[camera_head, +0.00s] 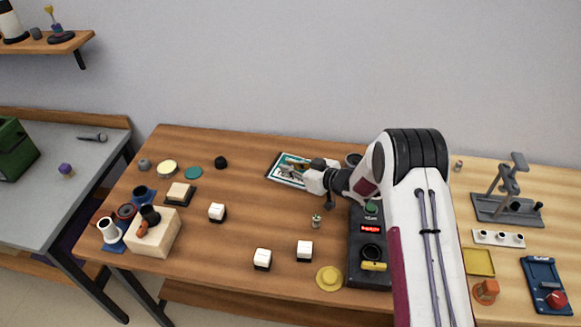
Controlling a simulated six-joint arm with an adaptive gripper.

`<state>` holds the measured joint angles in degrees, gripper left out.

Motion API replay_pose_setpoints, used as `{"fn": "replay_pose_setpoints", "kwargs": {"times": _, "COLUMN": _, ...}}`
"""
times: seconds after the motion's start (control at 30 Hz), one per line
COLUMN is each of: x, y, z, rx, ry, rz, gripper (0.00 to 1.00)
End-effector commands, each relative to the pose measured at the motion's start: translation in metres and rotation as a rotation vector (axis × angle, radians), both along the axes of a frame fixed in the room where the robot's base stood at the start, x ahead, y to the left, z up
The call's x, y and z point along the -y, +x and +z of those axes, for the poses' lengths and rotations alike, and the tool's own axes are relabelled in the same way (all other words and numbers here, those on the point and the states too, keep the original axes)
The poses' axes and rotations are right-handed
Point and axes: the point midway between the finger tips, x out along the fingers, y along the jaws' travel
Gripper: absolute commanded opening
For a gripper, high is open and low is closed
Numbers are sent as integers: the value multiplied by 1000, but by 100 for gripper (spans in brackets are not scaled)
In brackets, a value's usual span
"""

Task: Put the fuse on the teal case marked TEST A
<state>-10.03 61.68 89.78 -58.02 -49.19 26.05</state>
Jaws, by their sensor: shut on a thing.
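A flat teal-and-white piece with a dark edge (279,174) lies at the back middle of the table. Its lettering is too small to read, so I cannot tell whether it is the case marked TEST A. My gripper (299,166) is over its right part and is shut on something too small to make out. The gripper and wrist hide part of the teal piece. A small upright metallic and greenish cylinder (316,221) stands on the table in front of my wrist. I cannot tell whether it is a fuse.
A dark control box (357,272) stands beside my arm. Several white-topped blocks (217,211) and a yellow disc (329,278) lie in front. A grey stand (507,205) and a blue device (543,283) are at the right.

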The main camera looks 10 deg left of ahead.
Motion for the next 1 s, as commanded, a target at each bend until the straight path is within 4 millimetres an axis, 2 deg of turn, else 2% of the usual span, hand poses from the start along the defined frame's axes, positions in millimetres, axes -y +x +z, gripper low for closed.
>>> {"fn": "replay_pose_setpoints", "kwargs": {"times": 0.47, "x": 0, "y": 0, "z": -4, "rx": 0, "ry": 0, "rz": 0, "gripper": 0}}
{"fn": "replay_pose_setpoints", "kwargs": {"times": 0.5, "x": 0, "y": 0, "z": -4, "rx": 0, "ry": 0, "rz": 0, "gripper": 18}}
{"fn": "replay_pose_setpoints", "kwargs": {"times": 0.57, "x": 0, "y": 0, "z": -4, "rx": 0, "ry": 0, "rz": 0, "gripper": 30}}
{"fn": "replay_pose_setpoints", "kwargs": {"times": 1.0, "x": 0, "y": 0, "z": -2, "rx": 1, "ry": 1, "rz": 0, "gripper": 30}}
